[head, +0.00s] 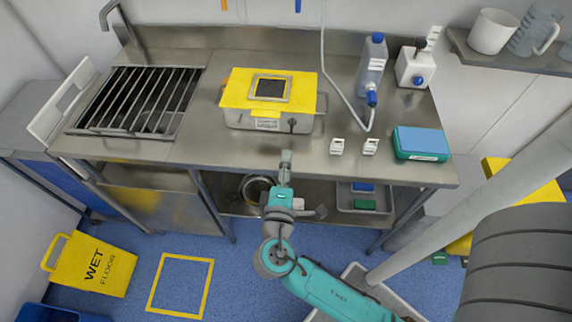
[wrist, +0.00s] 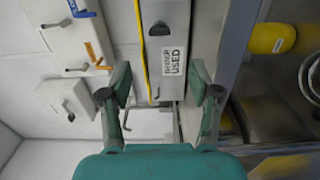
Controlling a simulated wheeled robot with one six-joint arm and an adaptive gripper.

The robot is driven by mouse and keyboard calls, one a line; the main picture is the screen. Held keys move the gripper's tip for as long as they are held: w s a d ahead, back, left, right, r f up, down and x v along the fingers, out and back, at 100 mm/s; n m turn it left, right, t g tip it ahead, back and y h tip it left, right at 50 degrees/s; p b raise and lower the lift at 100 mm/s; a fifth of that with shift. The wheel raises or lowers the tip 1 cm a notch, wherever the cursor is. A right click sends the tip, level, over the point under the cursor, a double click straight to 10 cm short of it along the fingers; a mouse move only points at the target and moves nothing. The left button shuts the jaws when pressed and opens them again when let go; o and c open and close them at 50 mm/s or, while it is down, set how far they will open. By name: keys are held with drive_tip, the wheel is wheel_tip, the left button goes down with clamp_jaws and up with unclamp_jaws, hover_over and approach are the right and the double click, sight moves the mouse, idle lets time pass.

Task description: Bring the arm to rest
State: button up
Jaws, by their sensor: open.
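My gripper (head: 286,160) is at the end of my teal and grey arm, in front of the steel table's front edge in the head view. In the wrist view my gripper (wrist: 161,90) shows its two dark fingers spread apart with nothing between them. My arm (head: 335,292) reaches up from the lower right, bent at a grey joint over the blue floor. The gripper appears apart from the yellow-topped box (head: 240,88) on the table.
The steel table (head: 190,145) carries a slatted rack (head: 135,100), a clear bottle (head: 371,68), two small white blocks (head: 337,146) and a teal-blue box (head: 420,142). A lower shelf holds a grey tray (head: 345,204).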

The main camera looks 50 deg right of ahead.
idle(0.5)
drive_tip(key=s+a+f+t+y, duration=0.2)
drive_tip(key=s+a+f+y, duration=0.6)
drive_tip(key=s+f+y, duration=0.45)
drive_tip(key=s+a+r+m+t+y, duration=0.2)
drive_tip(key=s+a+r+m, duration=0.2)
drive_tip(key=s+r+m, duration=0.3)
drive_tip(key=s+r, duration=0.3)
drive_tip(key=s, duration=0.2)
drive_tip(key=shift+s+r, duration=0.2)
drive_tip(key=shift+s, duration=0.2)
